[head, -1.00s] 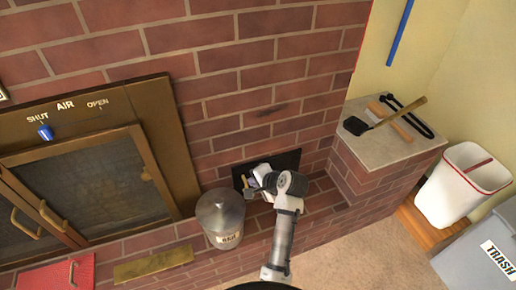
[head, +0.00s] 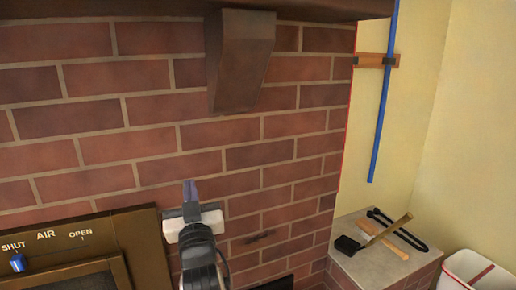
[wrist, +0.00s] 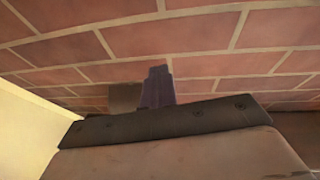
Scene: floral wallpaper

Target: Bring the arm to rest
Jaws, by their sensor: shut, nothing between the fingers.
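My gripper (head: 190,192) is raised in front of the brick wall, left of the middle of the head view. Its dark fingers point up, pressed together with nothing between them. The white gripper body and the grey arm show below. In the wrist view the shut fingers (wrist: 157,88) stand up in the middle, above the dark edge of the gripper body, with brick behind them.
A brown bracket (head: 240,62) juts from the brick wall (head: 150,110), up and right of my gripper. The fireplace door frame (head: 138,240) is at lower left. A ledge (head: 350,262) with a brush (head: 348,244) and other tools is at right. A blue pole (head: 383,110) hangs on the yellow wall.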

